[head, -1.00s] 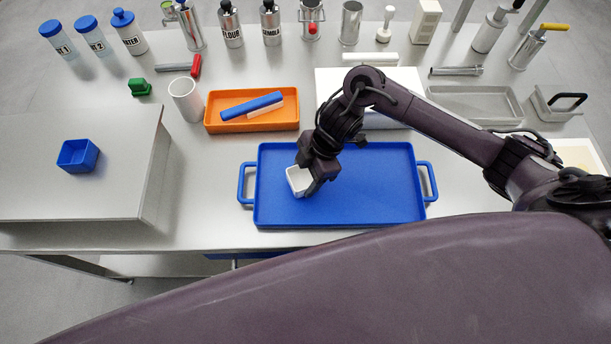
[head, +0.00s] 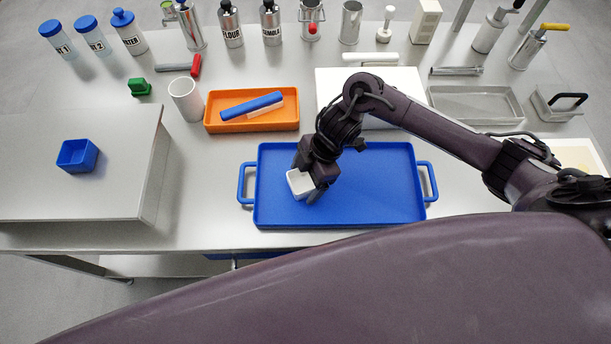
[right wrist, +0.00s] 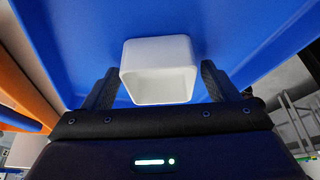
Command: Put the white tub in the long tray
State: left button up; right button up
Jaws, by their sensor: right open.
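The white tub (head: 299,183) is a small square open container at the left-centre of the long blue tray (head: 380,205). It looks upright and within the tray's rim. My right gripper (head: 312,187) is at the tub, with its fingers around it. In the right wrist view the tub (right wrist: 160,70) sits between the two fingers (right wrist: 160,88), with a gap visible on each side, so the gripper is open. The blue tray surface (right wrist: 230,25) lies behind the tub there. The gripper hides part of the tub in the head view. My left gripper is not in view.
Behind the long tray are an orange tray (head: 225,123) with a blue item, a white board (head: 405,115) and a grey tray (head: 470,105). A raised grey platform (head: 60,190) with a blue tub (head: 77,156) is at left. The long tray's right half is clear.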

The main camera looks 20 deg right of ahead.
jog(key=v, duration=1.2)
jog(key=shift+r+p, duration=0.2)
jog(key=shift+p, duration=0.1)
